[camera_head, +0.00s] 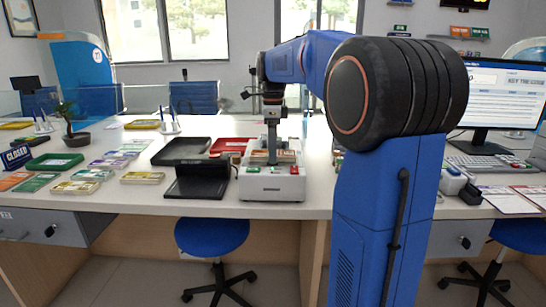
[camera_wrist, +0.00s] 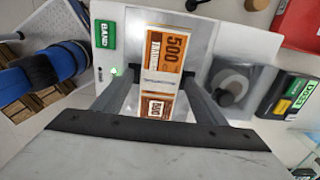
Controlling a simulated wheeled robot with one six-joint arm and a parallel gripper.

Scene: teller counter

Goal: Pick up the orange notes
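The orange notes (camera_wrist: 166,50) are a bundle marked 500 with a white band around the middle. They lie in the tray of a white counting machine (camera_wrist: 118,22), which stands on the counter in the head view (camera_head: 272,188). The notes show there as a small orange-brown patch (camera_head: 287,156), partly hidden by my gripper. My gripper (camera_head: 272,160) points down over the machine. In the wrist view its two fingers (camera_wrist: 158,80) are apart, one on each side of the bundle.
A black tray (camera_head: 183,151) and a black device (camera_head: 200,184) stand left of the machine, and a red tray (camera_head: 230,145) behind it. Several note bundles (camera_head: 84,187) and a green tray (camera_head: 54,162) lie further left. A monitor (camera_head: 503,98) stands right.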

